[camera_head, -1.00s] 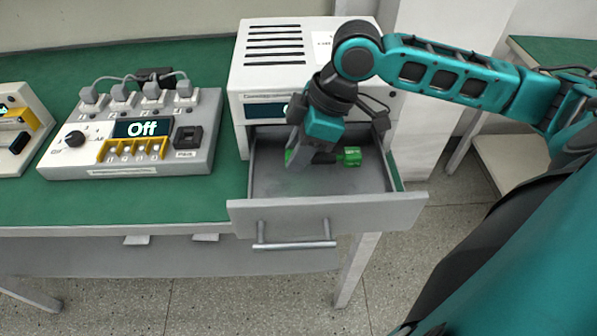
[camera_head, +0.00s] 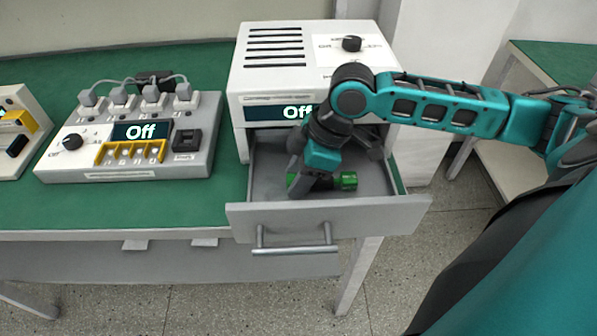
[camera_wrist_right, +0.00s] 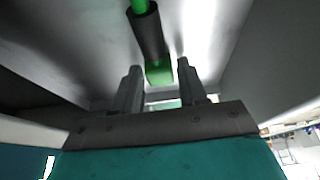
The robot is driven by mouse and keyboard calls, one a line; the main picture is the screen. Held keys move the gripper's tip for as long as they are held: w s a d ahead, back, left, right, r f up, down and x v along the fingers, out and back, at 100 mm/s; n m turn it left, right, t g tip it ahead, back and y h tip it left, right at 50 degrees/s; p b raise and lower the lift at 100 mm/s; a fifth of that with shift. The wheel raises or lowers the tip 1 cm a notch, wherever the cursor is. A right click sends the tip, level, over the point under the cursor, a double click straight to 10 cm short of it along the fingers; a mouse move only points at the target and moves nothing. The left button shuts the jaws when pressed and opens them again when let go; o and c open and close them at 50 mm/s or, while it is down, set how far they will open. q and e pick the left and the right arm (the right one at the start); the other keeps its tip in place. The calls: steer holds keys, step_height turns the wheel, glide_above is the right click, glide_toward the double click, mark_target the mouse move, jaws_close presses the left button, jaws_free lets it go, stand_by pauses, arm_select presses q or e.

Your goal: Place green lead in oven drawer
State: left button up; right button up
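The green lead (camera_head: 347,180) has green ends and a dark middle. It lies inside the open oven drawer (camera_head: 375,214), close behind the drawer front. My right gripper (camera_head: 301,188) reaches down into the drawer and hides part of the lead. In the right wrist view the fingers (camera_wrist_right: 159,72) stand apart, with gaps beside the near green end of the lead (camera_wrist_right: 149,32). The gripper looks open, with the lead just beyond and between its fingertips. My left gripper is not in view.
The oven (camera_head: 262,75) stands above the drawer, its display reading Off. A grey panel (camera_head: 100,172) with plugs, a knob and a yellow rack sits to the left on the green table (camera_head: 150,210). The drawer handle (camera_head: 293,248) sticks out in front.

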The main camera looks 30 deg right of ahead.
steer(key=shift+o, duration=1.3)
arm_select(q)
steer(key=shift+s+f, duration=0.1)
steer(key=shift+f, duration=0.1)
arm_select(e)
steer(key=shift+r, duration=0.1)
arm_select(q)
steer(key=p, duration=0.1)
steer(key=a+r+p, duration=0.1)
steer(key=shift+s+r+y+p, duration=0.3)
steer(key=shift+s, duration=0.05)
arm_select(e)
steer(key=v, duration=1.2)
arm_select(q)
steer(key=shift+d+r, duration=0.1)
